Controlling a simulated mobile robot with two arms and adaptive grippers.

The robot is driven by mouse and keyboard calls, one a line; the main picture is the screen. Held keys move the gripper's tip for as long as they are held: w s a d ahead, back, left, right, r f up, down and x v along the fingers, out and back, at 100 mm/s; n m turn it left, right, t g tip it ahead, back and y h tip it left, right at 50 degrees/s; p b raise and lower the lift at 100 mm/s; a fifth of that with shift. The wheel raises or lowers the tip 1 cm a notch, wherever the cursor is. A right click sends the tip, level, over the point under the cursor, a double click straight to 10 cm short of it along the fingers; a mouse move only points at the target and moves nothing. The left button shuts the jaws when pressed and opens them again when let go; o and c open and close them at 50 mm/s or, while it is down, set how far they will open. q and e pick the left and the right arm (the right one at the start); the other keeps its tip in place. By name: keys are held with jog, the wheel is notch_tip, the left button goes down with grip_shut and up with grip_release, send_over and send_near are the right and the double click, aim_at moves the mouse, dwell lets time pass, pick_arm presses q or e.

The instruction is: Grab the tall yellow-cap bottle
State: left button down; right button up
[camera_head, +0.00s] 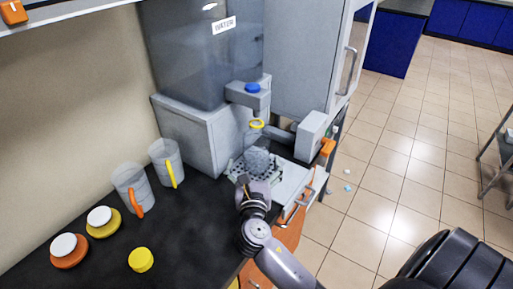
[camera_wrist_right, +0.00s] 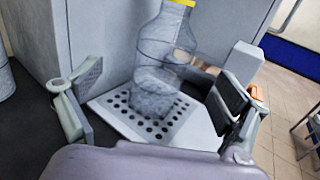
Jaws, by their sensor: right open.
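The tall clear bottle (camera_wrist_right: 163,55) stands upright on a perforated drip tray (camera_wrist_right: 125,122) in the right wrist view. A yellow band shows at its top, cut by the picture's edge. In the head view the bottle (camera_head: 257,160) is under the water dispenser's spout, with a yellow ring (camera_head: 257,123) at its top. My right gripper (camera_wrist_right: 158,95) is open, with one finger on each side of the bottle's lower part and gaps visible. In the head view my right gripper (camera_head: 256,182) is just in front of the bottle. My left gripper is not in view.
The WATER dispenser (camera_head: 205,50) stands behind the tray. Two clear jugs (camera_head: 130,187) with orange and yellow handles, white-topped orange and yellow lids (camera_head: 68,250) and a yellow cap (camera_head: 141,260) are on the dark counter to the left. Tiled floor lies right.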

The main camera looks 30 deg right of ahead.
aim_at(254, 151)
jog(key=x, duration=0.4)
jog(key=shift+w+d, duration=0.15)
jog(key=x, duration=0.2)
jog(key=p+x, duration=0.1)
jog(key=x, duration=0.2)
jog(key=shift+d, duration=0.4)
jog(key=shift+c, duration=0.5)
jog(key=c, duration=1.7)
jog(key=shift+r, duration=0.15)
